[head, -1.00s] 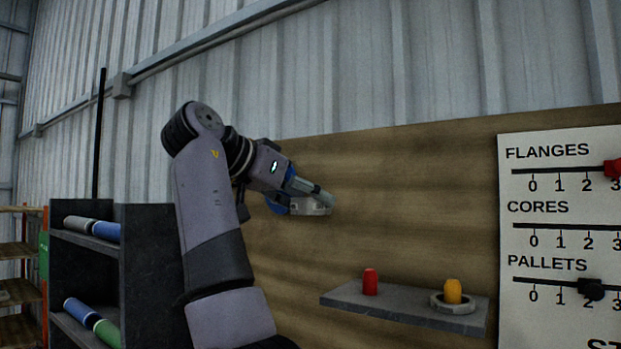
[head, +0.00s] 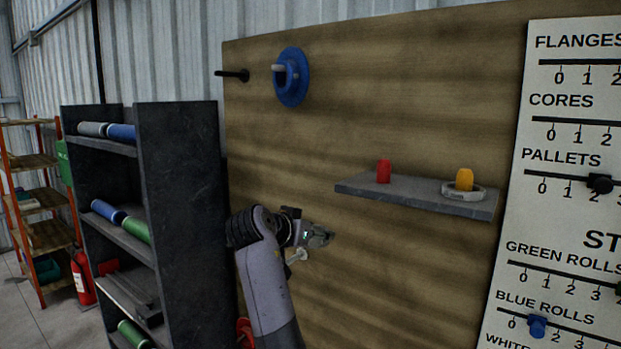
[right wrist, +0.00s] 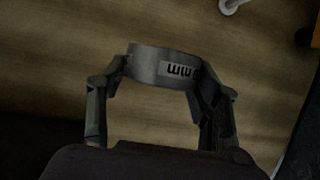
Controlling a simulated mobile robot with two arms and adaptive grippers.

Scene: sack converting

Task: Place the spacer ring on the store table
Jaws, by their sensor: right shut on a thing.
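The spacer ring is a grey band with dark "mm" lettering (right wrist: 150,64), seen in the right wrist view between the two fingers of my right gripper (right wrist: 160,82). The gripper is shut on it. In the head view my right gripper (head: 320,238) is in front of the wooden board, below and left of the small grey shelf; the ring is too small to make out clearly there. I cannot identify the store table in these views. My left gripper is not in view.
The wooden board (head: 400,95) carries a blue flange (head: 291,77) on a peg, a bare dark peg (head: 232,75), and a grey shelf (head: 365,187) with red and yellow pieces. A dark rack (head: 178,180) stands left. A pale peg (head: 298,256) is close below the gripper.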

